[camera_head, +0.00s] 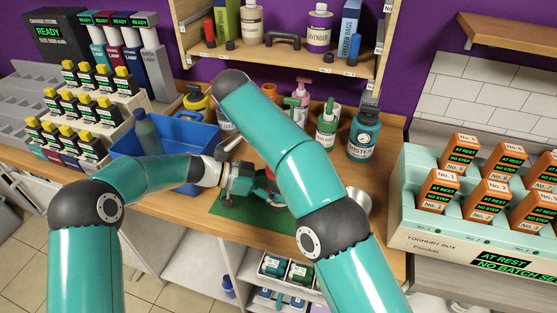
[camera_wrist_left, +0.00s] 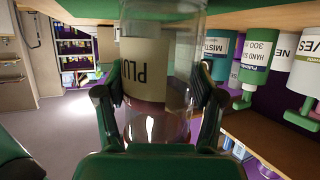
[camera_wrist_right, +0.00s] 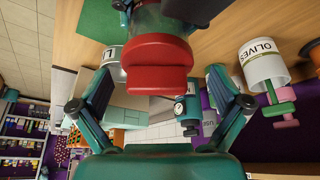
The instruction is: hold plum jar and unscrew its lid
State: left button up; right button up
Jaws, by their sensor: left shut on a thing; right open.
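The plum jar (camera_wrist_left: 150,75) is clear glass with a label reading "PLU". My left gripper (camera_wrist_left: 155,98) is shut on it, with one finger on each side. In the right wrist view the jar's red lid (camera_wrist_right: 158,60) has a raised bar-shaped grip and sits at the jar's end. My right gripper (camera_wrist_right: 158,104) is open, its fingers spread on either side of the lid and apart from it. In the head view my left gripper (camera_head: 238,182) is over the green mat (camera_head: 230,209). My right arm partly hides the jar and right gripper there.
A blue bin (camera_head: 190,133) with a bottle stands left. Behind the mat are a green-and-white pump bottle (camera_head: 327,124) and a teal "MISTER" jar (camera_head: 364,137). The olives container (camera_wrist_right: 262,66) is beside my right gripper. A metal bowl (camera_head: 357,203) is right of the mat.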

jog(key=shift+f, duration=0.1)
jog(key=shift+f, duration=1.9)
jog(key=c, duration=1.1)
jog(key=o, duration=1.1)
jog(key=shift+r, duration=0.15)
jog(key=shift+r, duration=1.9)
